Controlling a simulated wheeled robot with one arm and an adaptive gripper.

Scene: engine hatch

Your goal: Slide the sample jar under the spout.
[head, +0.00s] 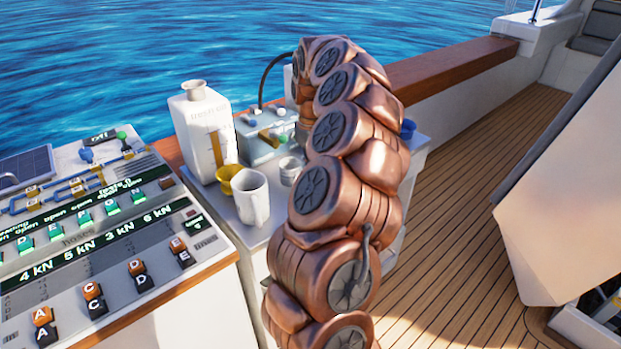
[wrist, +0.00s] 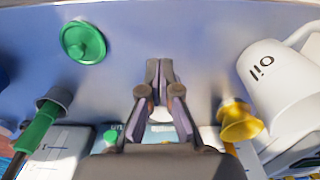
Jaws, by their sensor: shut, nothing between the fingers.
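My gripper (wrist: 160,68) shows in the wrist view with its two fingertips together and nothing held between them. In the head view my own copper arm hides it. I cannot tell for sure which thing is the sample jar. A small grey cup-like vessel (head: 290,170) stands on the grey worktop (head: 262,238), just left of my arm in the head view. A pale, partly hidden thing (wrist: 160,114) shows between the finger links in the wrist view. No spout can be made out clearly; the area behind my arm is hidden.
A white mug (head: 252,199), a yellow cup (head: 229,179) and a tall white container (head: 201,130) stand left of my arm. A box with a black hose (head: 268,135) is behind. In the wrist view, a white "oil" vessel (wrist: 272,95) is right and a green disc (wrist: 83,42) upper left.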

